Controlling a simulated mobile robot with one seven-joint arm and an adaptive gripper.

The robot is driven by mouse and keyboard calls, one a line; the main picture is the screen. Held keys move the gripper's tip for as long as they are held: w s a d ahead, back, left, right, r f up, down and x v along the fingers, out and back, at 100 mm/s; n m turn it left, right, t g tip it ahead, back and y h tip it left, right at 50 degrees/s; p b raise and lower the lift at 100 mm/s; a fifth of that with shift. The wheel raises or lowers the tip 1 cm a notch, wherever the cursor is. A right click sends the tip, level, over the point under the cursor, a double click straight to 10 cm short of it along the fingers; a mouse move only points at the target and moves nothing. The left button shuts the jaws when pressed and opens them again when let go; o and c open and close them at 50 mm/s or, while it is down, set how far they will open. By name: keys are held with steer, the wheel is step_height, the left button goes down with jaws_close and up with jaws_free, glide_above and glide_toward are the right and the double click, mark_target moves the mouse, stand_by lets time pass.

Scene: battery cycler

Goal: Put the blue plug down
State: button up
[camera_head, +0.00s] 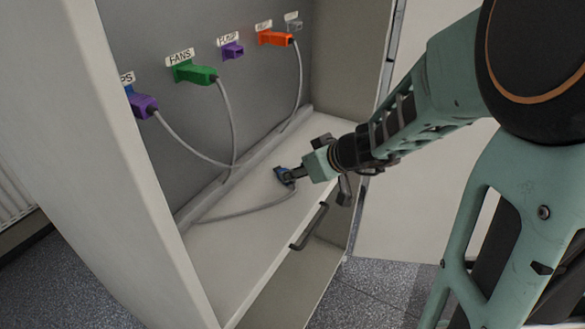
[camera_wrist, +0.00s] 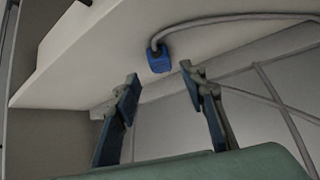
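The blue plug (camera_head: 283,177) lies on the pale shelf (camera_head: 235,235) inside the cabinet, with its grey cable running left along the shelf. In the wrist view the blue plug (camera_wrist: 159,61) shows just beyond my fingertips, between their lines, with clear gaps on both sides. My gripper (camera_head: 294,174) reaches in from the right, low over the shelf by the plug. In the wrist view my gripper (camera_wrist: 160,76) has its two fingers spread apart with nothing between them. In the head view the near finger overlaps part of the plug.
On the back panel are a purple plug (camera_head: 142,103), a green plug (camera_head: 195,73) under the FANS label, a purple connector (camera_head: 233,51) and an orange plug (camera_head: 275,38). Grey cables hang down to the shelf. A dark handle (camera_head: 309,227) sits at the shelf's front edge.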

steer(key=p+v, duration=0.2)
steer(key=v, duration=0.6)
steer(key=shift+s+d+r, duration=0.2)
steer(key=shift+s+r, duration=0.05)
